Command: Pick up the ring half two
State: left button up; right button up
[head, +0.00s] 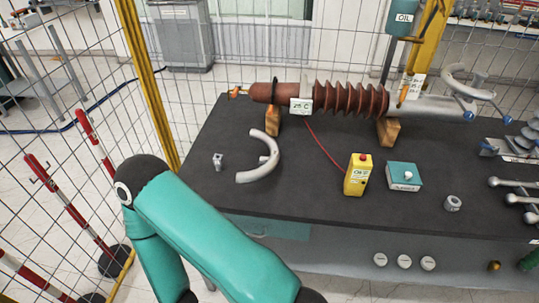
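A pale grey, curved half ring (273,165) lies on the dark table top (330,220), left of the middle. A small lug-like piece shows at its inner side. Another pale curved ring piece (453,80) is at the right end of the bushing, by the metal flange. No label tells which one is ring half two. A teal arm link of mine crosses the lower left in front of the table. Neither of my grippers shows in this view, so their state is hidden.
A brown ribbed bushing (350,100) rests on wooden blocks (388,131) along the back. A yellow control box (358,174), a teal box (404,176), a nut (453,203) and a small metal block (218,161) stand on the table. Wrenches (512,183) lie right. Mesh fencing stands behind.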

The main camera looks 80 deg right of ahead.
aim_at(270, 163)
jog(key=z, duration=4.8)
jog(key=k, duration=0.15)
jog(key=u, duration=2.7)
jog(key=i, duration=0.5)
jog(key=u, duration=0.5)
jog(key=k, duration=0.5)
jog(key=z, duration=0.15)
